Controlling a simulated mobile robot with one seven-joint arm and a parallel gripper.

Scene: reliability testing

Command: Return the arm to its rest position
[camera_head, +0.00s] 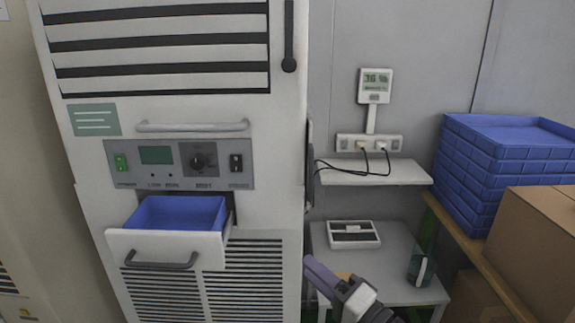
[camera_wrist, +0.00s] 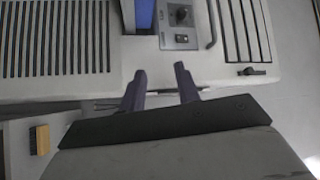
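My gripper (camera_head: 318,277) is low in the head view, to the right of the machine's vented lower front and in front of a small grey table. In the wrist view my gripper (camera_wrist: 160,82) shows two dark purple fingers with a wide gap between them. Nothing is held between the fingers. The white machine's (camera_head: 270,150) front lies beyond the fingertips.
An open drawer (camera_head: 165,250) with a blue inside sticks out of the machine. Blue crates (camera_head: 462,172) and a cardboard box (camera_head: 530,240) stand on the right. A wall shelf (camera_head: 375,175) carries cables.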

